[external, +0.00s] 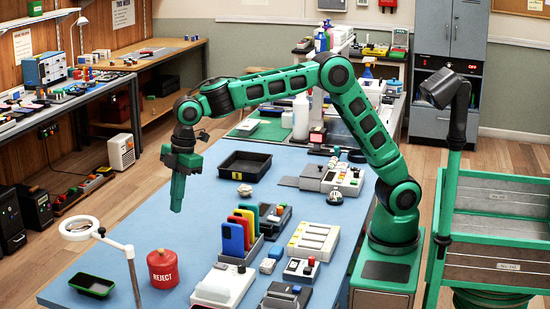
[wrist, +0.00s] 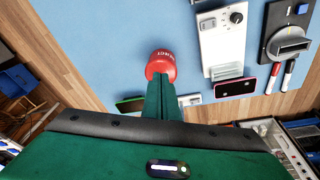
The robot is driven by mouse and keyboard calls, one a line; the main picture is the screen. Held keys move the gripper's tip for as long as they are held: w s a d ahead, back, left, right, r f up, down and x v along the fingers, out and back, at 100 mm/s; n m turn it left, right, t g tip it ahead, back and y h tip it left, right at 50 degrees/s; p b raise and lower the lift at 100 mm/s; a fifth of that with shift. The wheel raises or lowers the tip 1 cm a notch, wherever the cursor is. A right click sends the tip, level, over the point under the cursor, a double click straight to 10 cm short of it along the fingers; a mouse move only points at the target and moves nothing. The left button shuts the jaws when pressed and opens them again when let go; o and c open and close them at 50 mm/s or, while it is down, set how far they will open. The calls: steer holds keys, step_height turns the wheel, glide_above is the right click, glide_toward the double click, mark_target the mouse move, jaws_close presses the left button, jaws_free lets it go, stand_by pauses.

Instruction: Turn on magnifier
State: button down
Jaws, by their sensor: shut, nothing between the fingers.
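The magnifier (external: 80,228) is a white ring head on a white arm and thin post, at the front left of the blue table in the external view. Whether it is lit I cannot tell, and I cannot make out its switch. I do not make it out in the wrist view. My gripper (external: 176,207) is shut and empty, pointing down above the left part of the table, behind the magnifier and to its right, well apart from it. Its green fingers also show in the wrist view (wrist: 163,92).
A red REJECT can (external: 163,269) and a dark green tray (external: 92,285) stand near the magnifier. Phones in a rack (external: 240,232), a black tray (external: 245,165) and several devices stand farther right. The blue table is bare below my gripper.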

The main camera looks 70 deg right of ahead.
steer(key=s+a+f+n, duration=0.2)
steer(key=a, duration=0.8)
steer(key=s+a+f+n+y, duration=0.1)
steer(key=s+a+f+n, duration=0.1)
steer(key=a, duration=0.9)
steer(key=shift+s+n+g+y, duration=0.3)
steer(key=shift+s+n+g, duration=0.1)
steer(key=shift+s+n, duration=0.1)
steer(key=shift+f, duration=0.1)
steer(key=x, duration=0.8)
steer(key=d+x, duration=0.1)
steer(key=x, duration=0.3)
steer(key=shift+w+a+f, duration=0.15)
steer(key=shift+f, duration=0.2)
steer(key=shift+w+f, duration=0.1)
steer(key=shift+f, duration=0.45)
steer(key=shift+f, duration=0.25)
